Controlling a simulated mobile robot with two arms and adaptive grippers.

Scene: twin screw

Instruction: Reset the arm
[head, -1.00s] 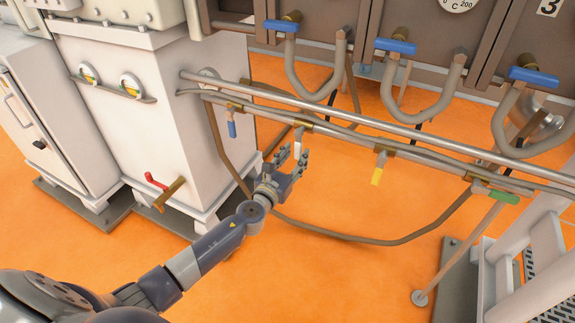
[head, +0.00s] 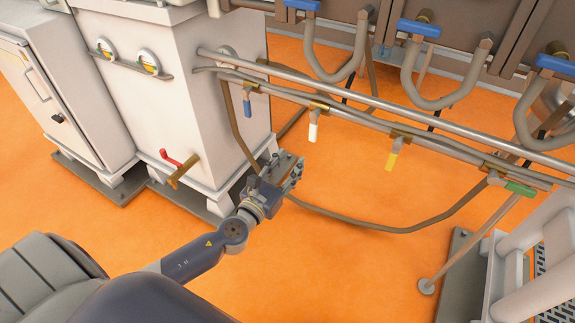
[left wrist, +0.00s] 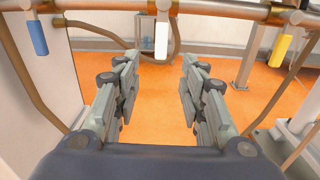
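My left gripper (head: 291,171) is on my left arm, which reaches in from the lower left of the head view. It is below the pipe with the coloured valve handles and apart from it. In the left wrist view its two fingers (left wrist: 160,85) stand wide apart with nothing between them. The white valve handle (head: 313,131) hangs above the gripper; in the left wrist view it shows ahead, above the gap between the fingers (left wrist: 161,38). My right gripper is in neither view.
A blue handle (head: 247,108), a yellow handle (head: 391,160) and a green handle (head: 520,188) sit along the same pipe. A red-handled valve (head: 171,158) juts from the white cabinet (head: 190,100). A brown hose (head: 400,230) loops below. Orange floor is open in front.

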